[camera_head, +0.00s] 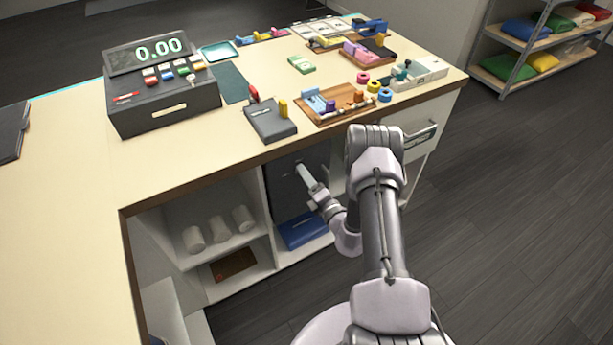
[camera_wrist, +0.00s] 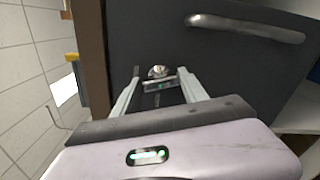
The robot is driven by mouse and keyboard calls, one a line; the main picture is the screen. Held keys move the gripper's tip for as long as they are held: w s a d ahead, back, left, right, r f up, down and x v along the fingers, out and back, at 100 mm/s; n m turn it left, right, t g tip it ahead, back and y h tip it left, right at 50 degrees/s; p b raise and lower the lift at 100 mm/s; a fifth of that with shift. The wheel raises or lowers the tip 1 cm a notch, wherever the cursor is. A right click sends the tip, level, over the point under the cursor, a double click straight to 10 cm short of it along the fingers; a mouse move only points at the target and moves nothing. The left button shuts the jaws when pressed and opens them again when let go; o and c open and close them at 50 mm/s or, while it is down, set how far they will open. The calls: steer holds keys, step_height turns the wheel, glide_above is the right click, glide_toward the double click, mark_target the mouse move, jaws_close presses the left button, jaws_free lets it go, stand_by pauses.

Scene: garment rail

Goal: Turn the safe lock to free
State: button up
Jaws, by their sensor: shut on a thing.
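The dark grey safe (camera_head: 284,190) stands in the compartment under the counter. Its door (camera_wrist: 150,30) fills much of the wrist view. The small metallic lock (camera_wrist: 158,71) sits on the door between my fingertips. My gripper (camera_wrist: 158,80) is shut on the lock, with one finger on each side. In the head view my gripper (camera_head: 302,168) reaches to the safe's front, and the lock is hidden there. A curved metal handle (camera_wrist: 247,28) is on the door beside the lock. I cannot read the lock's marks.
The counter edge (camera_head: 225,165) hangs just above my gripper. White rolls (camera_head: 218,229) stand on the shelf to the left, and a blue item (camera_head: 302,230) lies below the safe. A drawer with a handle (camera_head: 420,135) is to the right. Open floor (camera_head: 500,190) lies to the right.

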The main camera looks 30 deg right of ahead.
steer(key=shift+f+m, duration=0.1)
steer(key=shift+m, duration=1.7)
steer(key=o, duration=1.4)
steer(key=s+p, duration=0.1)
steer(key=s, duration=0.4)
steer(key=s+p, duration=0.2)
steer(key=s, duration=0.4)
steer(key=s+p, duration=0.1)
steer(key=s, duration=0.5)
steer(key=shift+s+d+p, duration=0.25)
steer(key=shift+d+p, duration=0.05)
